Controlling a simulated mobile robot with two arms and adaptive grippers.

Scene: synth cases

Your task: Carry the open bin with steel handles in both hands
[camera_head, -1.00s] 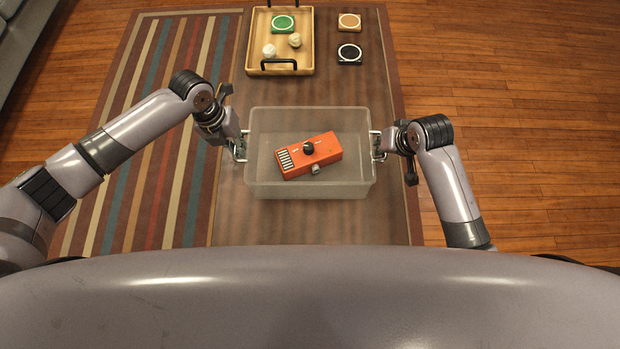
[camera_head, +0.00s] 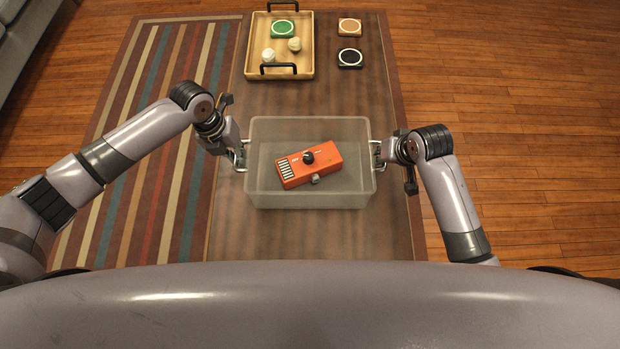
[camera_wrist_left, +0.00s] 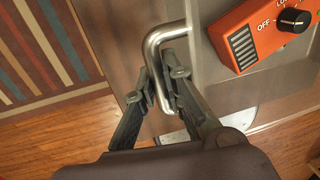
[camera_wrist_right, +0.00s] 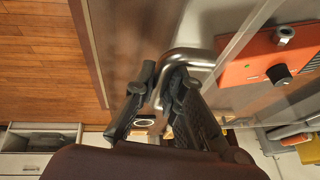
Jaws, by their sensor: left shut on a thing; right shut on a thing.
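The open bin (camera_head: 312,196) is a translucent grey box with a steel handle at each end. It is level, in front of me over the dark table (camera_head: 290,235); I cannot tell whether its base touches the table. An orange box with a black knob (camera_head: 308,167) lies inside it. My left gripper (camera_head: 239,154) is shut on the left steel handle (camera_wrist_left: 153,50), fingers either side of the bar in the left wrist view. My right gripper (camera_head: 381,153) is shut on the right steel handle (camera_wrist_right: 190,60), which shows close up in the right wrist view.
A wooden tray (camera_head: 252,62) with black handles holds a green-topped piece and two pale lumps at the far end. A tan-topped coaster (camera_head: 349,26) and a black one (camera_head: 349,57) lie right of it. The table between tray and bin is clear.

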